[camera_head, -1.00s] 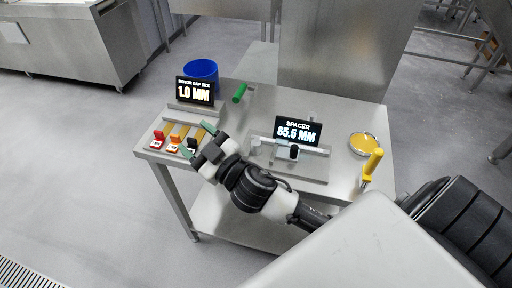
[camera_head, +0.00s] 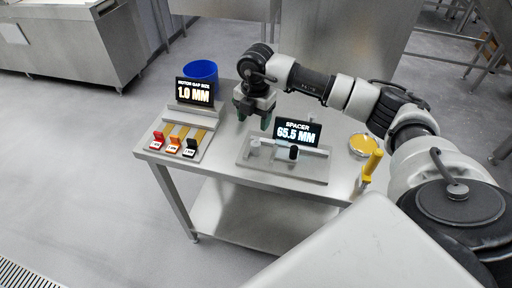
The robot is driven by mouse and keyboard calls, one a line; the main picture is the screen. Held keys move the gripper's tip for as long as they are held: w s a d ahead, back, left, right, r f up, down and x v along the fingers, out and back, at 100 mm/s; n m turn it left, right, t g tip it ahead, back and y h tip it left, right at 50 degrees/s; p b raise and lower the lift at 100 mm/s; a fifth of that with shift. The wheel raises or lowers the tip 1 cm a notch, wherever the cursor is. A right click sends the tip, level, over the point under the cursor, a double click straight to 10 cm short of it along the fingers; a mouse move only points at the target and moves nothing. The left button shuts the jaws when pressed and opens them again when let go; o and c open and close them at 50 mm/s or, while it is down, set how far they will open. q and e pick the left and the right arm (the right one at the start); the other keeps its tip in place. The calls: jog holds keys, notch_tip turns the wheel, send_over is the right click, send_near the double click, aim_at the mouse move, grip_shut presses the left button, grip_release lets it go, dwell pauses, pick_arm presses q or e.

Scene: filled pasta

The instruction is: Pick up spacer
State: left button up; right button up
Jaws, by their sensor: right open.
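A display reading "SPACER 65.5 MM" (camera_head: 297,132) stands at the back of a grey measuring fixture (camera_head: 310,172). On that fixture are a small black cylinder (camera_head: 293,153) and a pale grey post (camera_head: 255,143); I cannot tell whether either is the spacer. My right gripper (camera_head: 253,119) is open, pointing down above the table behind and left of the fixture. Its fingers are apart, and I see nothing held between them. A green cylinder seen earlier at the back of the table is now hidden by the gripper. My left gripper is out of view.
A blue bucket (camera_head: 201,70) stands at the back left, behind the "1.0 MM" display (camera_head: 195,92). Red (camera_head: 158,137), orange (camera_head: 174,143) and black (camera_head: 190,147) tabs sit on the left front. A yellow dish (camera_head: 362,145) and yellow-handled tool (camera_head: 371,164) are at right.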

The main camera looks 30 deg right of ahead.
jog(key=p, duration=0.1)
send_over(255, 143)
jog(key=f, duration=0.5)
jog(key=shift+s+d, duration=0.1)
jog(key=shift+d, duration=0.1)
jog(key=f+p, duration=0.2)
jog(key=f, duration=0.3)
jog(key=shift+a, duration=0.2)
jog(key=shift+f, duration=0.25)
jog(key=c, duration=1.1)
jog(key=shift+r, duration=0.1)
